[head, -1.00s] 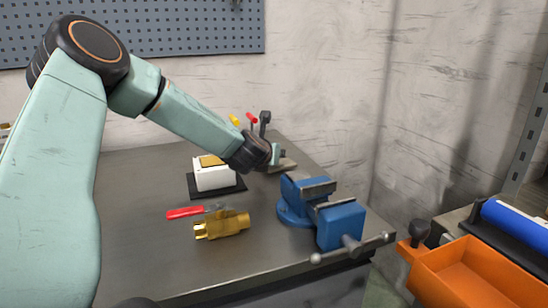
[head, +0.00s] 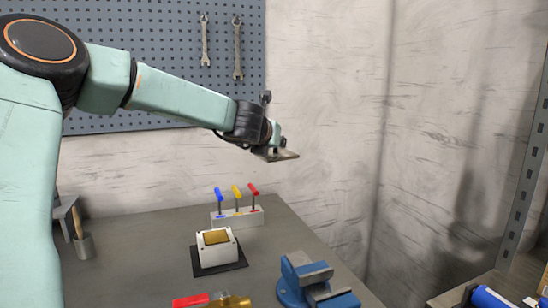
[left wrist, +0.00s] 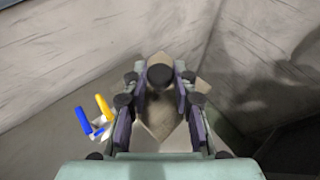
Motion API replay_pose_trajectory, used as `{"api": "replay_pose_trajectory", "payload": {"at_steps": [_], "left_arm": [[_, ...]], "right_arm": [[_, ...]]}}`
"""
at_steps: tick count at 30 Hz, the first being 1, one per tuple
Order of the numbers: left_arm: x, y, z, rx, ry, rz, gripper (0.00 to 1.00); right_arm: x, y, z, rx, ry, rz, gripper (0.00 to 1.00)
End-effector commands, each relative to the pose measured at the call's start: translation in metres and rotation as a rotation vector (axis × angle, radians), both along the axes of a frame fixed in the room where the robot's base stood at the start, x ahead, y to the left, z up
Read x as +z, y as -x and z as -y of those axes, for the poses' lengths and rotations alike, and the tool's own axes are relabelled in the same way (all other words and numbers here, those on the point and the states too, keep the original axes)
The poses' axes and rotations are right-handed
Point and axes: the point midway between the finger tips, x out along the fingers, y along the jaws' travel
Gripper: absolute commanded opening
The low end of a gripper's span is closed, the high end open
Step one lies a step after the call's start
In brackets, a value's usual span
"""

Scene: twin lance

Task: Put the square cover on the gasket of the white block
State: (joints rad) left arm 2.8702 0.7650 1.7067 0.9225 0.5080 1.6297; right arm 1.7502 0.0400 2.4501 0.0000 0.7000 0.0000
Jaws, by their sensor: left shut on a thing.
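My left gripper (head: 274,143) is shut on the square cover (head: 284,156), a thin greyish plate held roughly level in the air, above and right of the white block. In the left wrist view the fingers (left wrist: 160,100) close around a dark round knob (left wrist: 160,75), with the beige plate (left wrist: 160,122) showing behind them. The white block (head: 219,257) sits on a dark mat (head: 240,263) on the bench, apart from the cover. A gold-coloured square, seemingly the gasket (head: 216,237), is on its top. My right gripper is not in view.
Behind the block stands a white rack (head: 244,219) with blue, yellow and red handles. A blue vise (head: 305,275) is at front right. A brass valve with a red lever (head: 190,301) lies in front. A pegboard (head: 150,60) with wrenches covers the back wall.

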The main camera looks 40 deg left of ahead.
Motion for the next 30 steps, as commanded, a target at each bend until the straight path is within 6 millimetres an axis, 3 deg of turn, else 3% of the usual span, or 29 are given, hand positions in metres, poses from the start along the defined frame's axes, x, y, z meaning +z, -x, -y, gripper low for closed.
{"api": "replay_pose_trajectory", "payload": {"at_steps": [3, 8, 11, 17, 24, 30], "left_arm": [[0.018, 0.0, 0.0, 0.001, -0.002, 0.003, 0.0], [0.021, -0.001, 0.0, 0.0, -0.001, 0.001, 0.0], [0.009, -0.002, 0.002, -0.003, -0.001, -0.003, 0.0], [-0.043, 0.005, 0.01, 0.037, -0.001, -0.01, 0.0], [-0.093, 0.046, -0.008, 0.321, -0.005, -0.003, 0.0], [-0.11, 0.1, -0.028, 0.652, -0.006, 0.003, 0.0]], "right_arm": [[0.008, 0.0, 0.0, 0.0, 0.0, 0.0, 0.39], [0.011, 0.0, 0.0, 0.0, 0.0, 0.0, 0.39], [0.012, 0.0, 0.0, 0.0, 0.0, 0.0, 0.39], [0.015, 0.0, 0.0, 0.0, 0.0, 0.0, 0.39], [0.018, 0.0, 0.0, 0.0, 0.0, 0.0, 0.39], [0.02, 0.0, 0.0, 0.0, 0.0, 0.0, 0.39]]}}
